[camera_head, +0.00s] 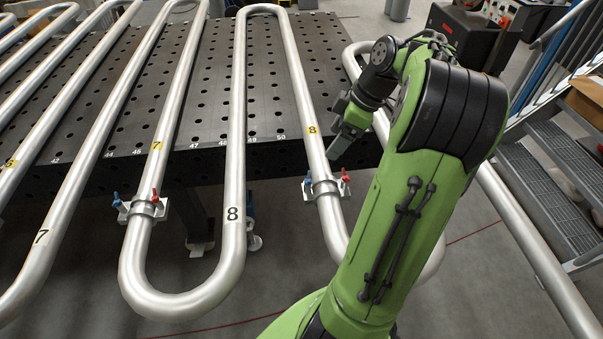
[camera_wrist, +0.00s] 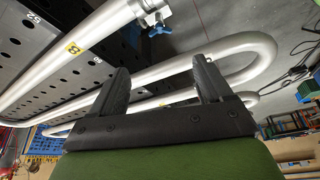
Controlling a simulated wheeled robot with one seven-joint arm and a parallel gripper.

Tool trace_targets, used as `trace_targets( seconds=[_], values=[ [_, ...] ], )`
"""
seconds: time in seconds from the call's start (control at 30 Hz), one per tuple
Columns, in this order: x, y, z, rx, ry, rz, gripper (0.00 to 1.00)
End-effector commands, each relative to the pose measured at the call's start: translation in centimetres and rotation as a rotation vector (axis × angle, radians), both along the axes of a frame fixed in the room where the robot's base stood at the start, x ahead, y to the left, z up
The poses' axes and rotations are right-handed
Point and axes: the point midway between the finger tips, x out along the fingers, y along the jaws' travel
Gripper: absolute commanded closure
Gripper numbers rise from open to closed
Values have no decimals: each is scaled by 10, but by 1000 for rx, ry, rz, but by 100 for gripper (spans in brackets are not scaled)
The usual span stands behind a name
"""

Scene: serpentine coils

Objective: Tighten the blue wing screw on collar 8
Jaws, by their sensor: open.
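Collar 8 (camera_head: 323,190) clamps the steel tube below the yellow 8 label (camera_head: 312,130). Its blue wing screw (camera_head: 307,180) is on the left side and a red wing screw (camera_head: 345,175) on the right. In the wrist view, the blue wing screw (camera_wrist: 159,30) hangs by the collar (camera_wrist: 149,7) at the top, beyond my fingertips. My gripper (camera_head: 342,143) is above and right of the collar, apart from it. The wrist view shows my gripper (camera_wrist: 161,72) open, with nothing between its fingers. The red wing screw cannot be made out there.
Another collar (camera_head: 143,208) with red and blue wing screws sits on the tube labelled 7 to the left. Serpentine tubes (camera_head: 238,100) run across the perforated black table (camera_head: 270,70) and past its front edge. Metal stairs (camera_head: 550,160) stand at right.

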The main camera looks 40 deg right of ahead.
Motion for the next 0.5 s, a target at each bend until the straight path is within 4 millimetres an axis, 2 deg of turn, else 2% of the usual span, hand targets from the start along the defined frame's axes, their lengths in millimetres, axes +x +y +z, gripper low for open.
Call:
trace_targets(
  seconds=[0.03, 0.2, 0.5],
  values=[
    [3, 4, -15, 3, 2, 2, 21],
    [17, 14, -56, 5, 4, 1, 21],
    [38, 30, -119, 2, 4, 1, 21]
  ],
)
